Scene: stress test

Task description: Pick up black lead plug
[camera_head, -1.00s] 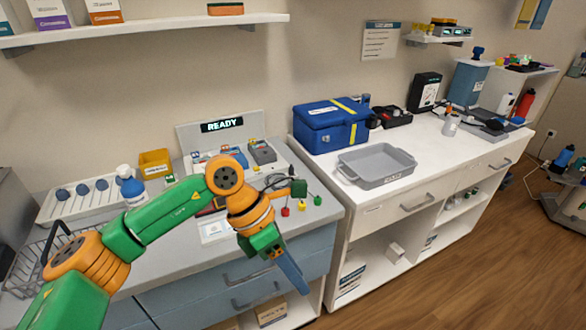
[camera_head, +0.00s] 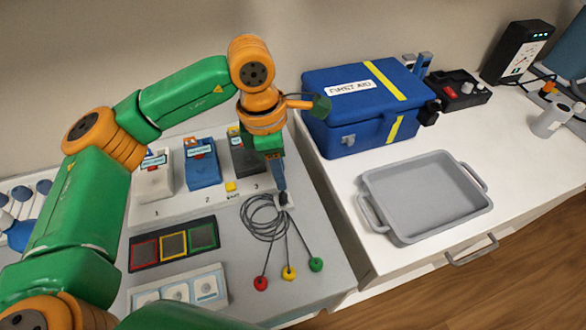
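The black lead plug (camera_head: 283,197) is a small dark piece at the top right of a coil of grey cable (camera_head: 262,219) on the left counter. Three leads run from the coil to red (camera_head: 261,283), yellow (camera_head: 289,272) and green (camera_head: 316,265) ends. My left gripper (camera_head: 281,186) points down just above the plug, its blue-grey fingers seen nearly edge-on. The fingertips overlap the plug's top in the picture. I cannot tell whether they touch it or how far apart they are. My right gripper is out of view.
Numbered modules, a blue one (camera_head: 202,163) among them, stand behind the coil. A dark frame with coloured squares (camera_head: 174,243) lies left of it. On the white counter to the right are a grey tray (camera_head: 383,213) and a blue first aid case (camera_head: 345,137).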

